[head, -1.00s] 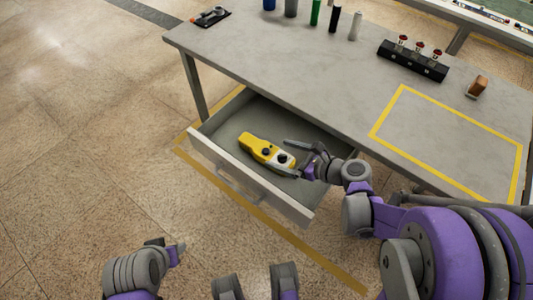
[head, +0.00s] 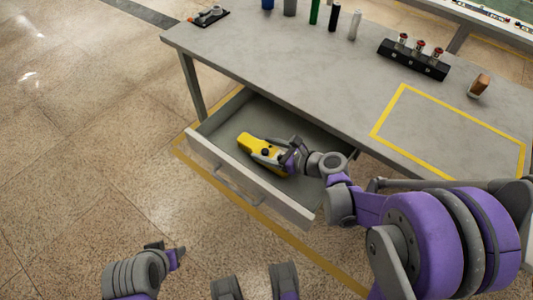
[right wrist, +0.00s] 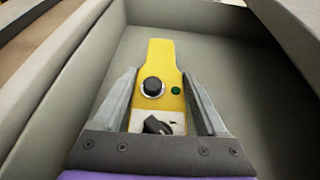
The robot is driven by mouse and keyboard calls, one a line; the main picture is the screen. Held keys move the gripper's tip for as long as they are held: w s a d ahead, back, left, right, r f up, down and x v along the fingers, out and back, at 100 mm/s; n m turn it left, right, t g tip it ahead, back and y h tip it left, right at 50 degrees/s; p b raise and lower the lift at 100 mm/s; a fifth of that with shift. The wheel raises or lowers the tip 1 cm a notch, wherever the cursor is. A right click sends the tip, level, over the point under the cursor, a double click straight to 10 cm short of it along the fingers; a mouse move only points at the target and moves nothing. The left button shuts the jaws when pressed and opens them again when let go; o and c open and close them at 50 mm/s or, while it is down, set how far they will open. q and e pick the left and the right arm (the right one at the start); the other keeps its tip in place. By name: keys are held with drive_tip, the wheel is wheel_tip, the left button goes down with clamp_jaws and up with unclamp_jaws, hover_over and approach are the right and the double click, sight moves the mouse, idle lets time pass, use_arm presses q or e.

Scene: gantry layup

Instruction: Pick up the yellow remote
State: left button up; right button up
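The yellow remote (head: 258,146) lies in the open drawer, with a black knob and a green button (right wrist: 175,91) on its face. In the right wrist view, the remote (right wrist: 163,66) runs lengthwise between the fingers. My right gripper (head: 277,155) is down in the drawer over the remote's near end. Its two fingers (right wrist: 160,105) are open, one along each side of the remote, and I see no clear grip. My left gripper (head: 168,251) is over the floor at the lower left, away from the drawer; its finger opening is unclear.
The drawer (head: 240,178) is pulled out from under the grey table (head: 300,65); its walls surround the remote. On the table are several cylinders, a black block with red-topped knobs (head: 413,58), a brown object (head: 479,85) and a yellow taped rectangle (head: 388,110).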

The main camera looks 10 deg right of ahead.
clamp_jaws()
drive_tip(key=shift+r, duration=0.1)
